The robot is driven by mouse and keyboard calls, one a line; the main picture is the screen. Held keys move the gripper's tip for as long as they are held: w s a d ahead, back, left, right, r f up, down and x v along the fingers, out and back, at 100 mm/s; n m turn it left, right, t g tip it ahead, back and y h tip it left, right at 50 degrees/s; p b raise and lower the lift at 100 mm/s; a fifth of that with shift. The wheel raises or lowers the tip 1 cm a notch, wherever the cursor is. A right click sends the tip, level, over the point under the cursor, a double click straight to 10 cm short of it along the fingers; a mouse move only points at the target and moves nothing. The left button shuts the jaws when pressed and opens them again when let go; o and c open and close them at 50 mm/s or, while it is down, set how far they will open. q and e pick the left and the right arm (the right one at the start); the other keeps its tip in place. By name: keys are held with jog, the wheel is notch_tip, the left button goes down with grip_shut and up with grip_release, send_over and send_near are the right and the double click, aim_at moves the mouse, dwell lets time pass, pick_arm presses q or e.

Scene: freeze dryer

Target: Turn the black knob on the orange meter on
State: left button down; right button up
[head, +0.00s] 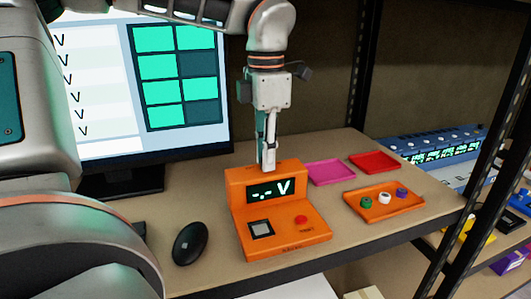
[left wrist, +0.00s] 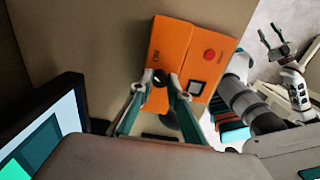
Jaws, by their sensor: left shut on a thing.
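The orange meter (head: 283,235) stands on the bench, its screen showing "-.- V". Its front deck has a red button (head: 301,219) and a pale square (head: 261,229). My left gripper (head: 267,164) points down at the meter's top rear. In the left wrist view the orange meter (left wrist: 184,55) shows from above, with an "ON" mark beside the fingers. There my left gripper (left wrist: 165,82) is shut on the small black knob (left wrist: 160,76), which the fingers partly cover. My right gripper (left wrist: 270,40) is far off at the upper right of that view, open and empty.
A monitor (head: 180,75) stands behind at left, a black mouse (head: 189,243) left of the meter. Pink (head: 331,173), red (head: 374,161) and orange (head: 388,213) trays lie at right; the orange one holds coloured pieces. A dark shelf post (head: 480,160) rises at the right.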

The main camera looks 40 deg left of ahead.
dwell(0.3)
pick_arm(q)
jog(key=c, duration=1.9)
grip_release()
